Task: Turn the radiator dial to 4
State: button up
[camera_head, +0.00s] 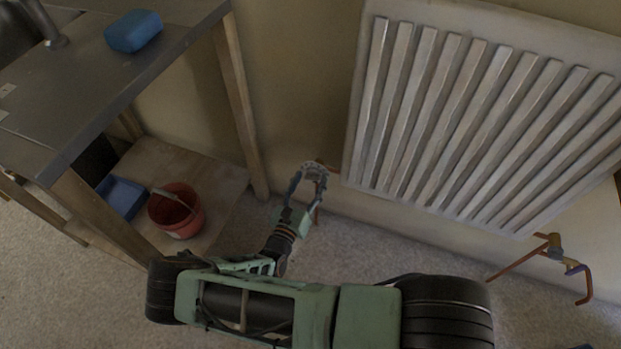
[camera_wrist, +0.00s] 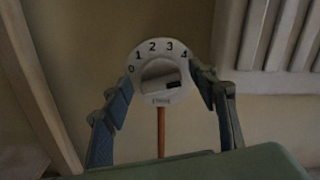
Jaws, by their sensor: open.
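The radiator dial (camera_wrist: 160,57) is a white disc on top of a copper pipe, seen in the wrist view. Black numbers 0 to 4 run over its upper arc, with 4 at the upper right. Its grey middle (camera_wrist: 150,72) carries a short dark mark on the right side, lower than the 4; I cannot tell exactly what it points at. My gripper (camera_wrist: 162,82) is open, one finger on each side of the dial; contact is unclear. In the head view my gripper (camera_head: 307,184) is at the radiator's lower left corner, around the small, pale dial (camera_head: 314,168).
The white ribbed radiator (camera_head: 480,120) hangs on the wall to the right. Copper pipes with a valve (camera_head: 553,246) stand at its lower right. A wooden-legged bench (camera_head: 70,90) on the left holds a blue sponge (camera_head: 134,31); a red bucket (camera_head: 172,213) and blue tray (camera_head: 122,197) sit below.

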jog(key=shift+c, duration=0.5)
jog(key=c, duration=1)
jog(key=shift+c, duration=0.2)
jog(key=shift+n, duration=0.3)
jog(key=n+b, duration=0.1)
jog(key=n, duration=0.2)
jog(key=shift+a+n, duration=0.1)
jog(key=shift+n, duration=0.3)
jog(key=shift+w+n, duration=0.1)
jog(key=shift+n, duration=0.6)
jog(key=o, duration=1.1)
jog(key=shift+w, duration=0.1)
jog(key=shift+o, duration=0.2)
